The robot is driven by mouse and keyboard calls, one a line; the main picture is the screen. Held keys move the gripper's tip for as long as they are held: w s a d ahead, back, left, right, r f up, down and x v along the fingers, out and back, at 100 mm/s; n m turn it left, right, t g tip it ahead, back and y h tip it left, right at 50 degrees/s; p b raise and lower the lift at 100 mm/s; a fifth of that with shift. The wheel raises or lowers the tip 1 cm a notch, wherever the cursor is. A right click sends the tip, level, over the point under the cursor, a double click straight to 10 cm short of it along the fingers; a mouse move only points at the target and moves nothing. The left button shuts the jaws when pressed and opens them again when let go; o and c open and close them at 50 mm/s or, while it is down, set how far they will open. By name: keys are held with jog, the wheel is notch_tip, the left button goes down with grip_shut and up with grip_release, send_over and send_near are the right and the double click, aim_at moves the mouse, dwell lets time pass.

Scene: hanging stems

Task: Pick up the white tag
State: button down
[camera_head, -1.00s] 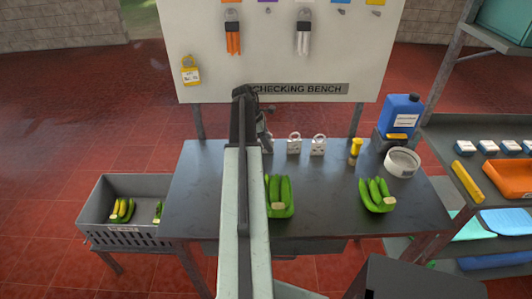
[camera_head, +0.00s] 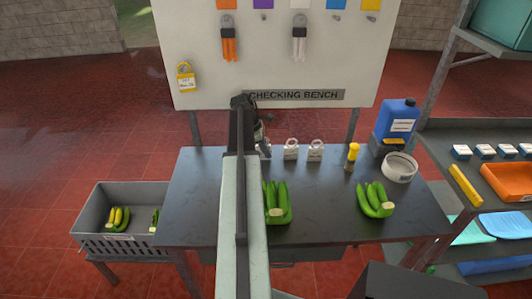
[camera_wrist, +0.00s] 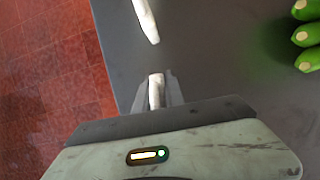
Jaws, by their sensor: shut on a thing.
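My gripper (camera_wrist: 157,86) is shut on a narrow white piece (camera_wrist: 155,96) in the wrist view, which looks like a white tag seen edge-on. Another white piece (camera_wrist: 146,20) lies just beyond the fingertips, apart from them. In the head view, my arm reaches over the bench left of the two tags and largely hides the gripper and what it holds.
Green bananas (camera_head: 277,204) lie by my arm, with another bunch (camera_head: 375,200) to the right. A yellow-capped bottle (camera_head: 352,157), white bowl (camera_head: 400,167) and blue canister (camera_head: 397,122) stand at the right. The board (camera_head: 300,70) rises behind. A grey crate (camera_head: 90,222) sits left.

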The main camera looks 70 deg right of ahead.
jog(key=r, duration=0.1)
jog(key=r+p, duration=0.2)
jog(key=shift+w+a+r, duration=0.1)
jog(key=shift+a, duration=0.2)
jog(key=w+a, duration=0.2)
jog(key=a, duration=0.2)
jog(key=w+a+p, duration=0.1)
jog(key=w+a, duration=0.1)
jog(key=a, duration=0.3)
jog(key=w+a+r, duration=0.1)
jog(key=w+a, duration=0.1)
jog(key=a, duration=0.3)
jog(key=shift+a, duration=0.15)
